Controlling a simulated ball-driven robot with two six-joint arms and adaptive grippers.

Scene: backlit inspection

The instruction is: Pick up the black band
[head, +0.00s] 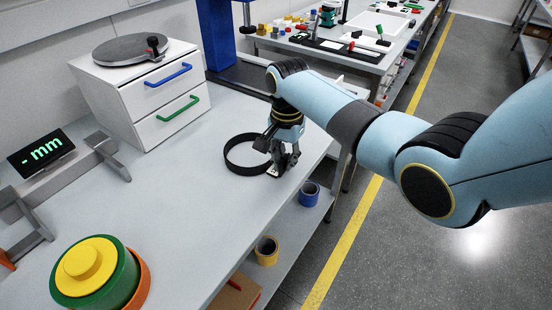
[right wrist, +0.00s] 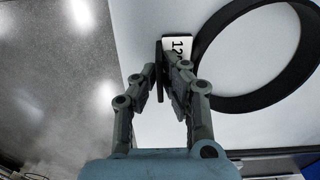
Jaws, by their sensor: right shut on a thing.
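The black band (head: 243,170) is a thin round hoop at the right edge of the light grey bench. It also shows in the right wrist view (right wrist: 250,102), at the upper right. A small white label with dark digits (right wrist: 179,47) sits at the band's near side, by my fingertips. My right gripper (head: 279,168) points down at the band's right side, its fingers close together and shut on the band by the label. The fingers partly hide the grip. I cannot tell whether the band touches the bench. My left gripper is not in view.
A white drawer unit (head: 150,105) with a turntable stands behind left. A display (head: 41,152), grey brackets and a green-yellow-orange disc stack (head: 97,272) are at the left. Blue (head: 308,194) and yellow (head: 266,251) cups stand on the lower shelf. The bench middle is clear.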

